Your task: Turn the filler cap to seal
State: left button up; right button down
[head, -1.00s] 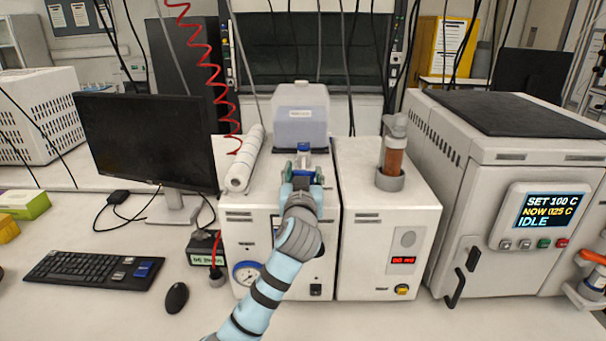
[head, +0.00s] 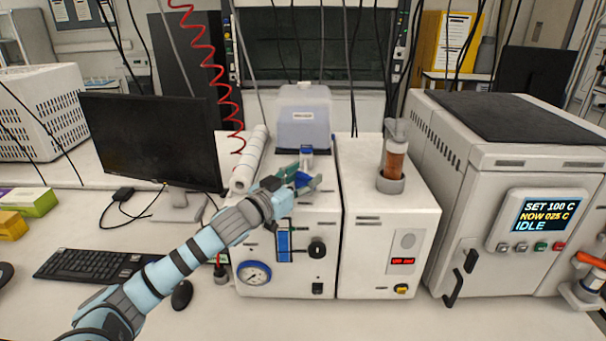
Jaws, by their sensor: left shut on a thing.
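The filler cap (head: 306,151) is a small blue cap at the front of the translucent tank (head: 303,118) on top of the left white unit (head: 240,217). My left arm reaches in from the lower left. My right gripper is not in view.
A white roll (head: 250,158) lies left of the tank. A brown-filled cylinder (head: 393,157) stands on the right unit (head: 378,235).

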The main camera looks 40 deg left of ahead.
aim_at(302, 183)
pick_arm(q)
jog(key=shift+m+h, duration=0.3)
jog(key=shift+h, duration=0.2)
jog(key=o, duration=1.1)
jog(key=shift+o, duration=0.2)
jog(key=shift+r, duration=0.15)
notch_tip(302, 183, up, 10)
